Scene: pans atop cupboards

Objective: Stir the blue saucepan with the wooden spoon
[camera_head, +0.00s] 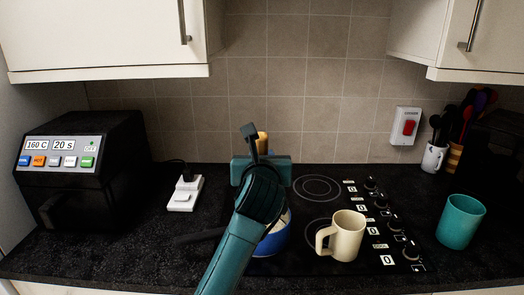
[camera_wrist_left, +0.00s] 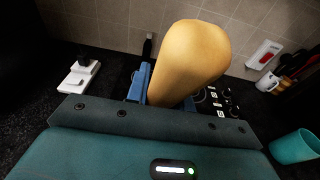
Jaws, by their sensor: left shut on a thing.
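The blue saucepan (camera_head: 276,240) stands on the hob, largely hidden behind my left arm. Its dark handle (camera_head: 200,237) points left. My left gripper (camera_head: 257,148) is above and behind the pan in the head view. It is shut on the wooden spoon (camera_head: 262,143), whose rounded tan end sticks up past the jaws. The spoon (camera_wrist_left: 190,62) is large and close in the left wrist view, leaning slightly right. Its lower end is hidden by my gripper and arm, so I cannot tell whether it is inside the pan. My right gripper is not in view.
A cream mug (camera_head: 347,236) stands on the hob just right of the pan. A teal cup (camera_head: 460,222) is farther right. A white socket block (camera_head: 185,193) and a black oven (camera_head: 85,165) are at left. Utensil holders (camera_head: 434,158) stand at back right. Cupboards (camera_head: 105,35) hang above.

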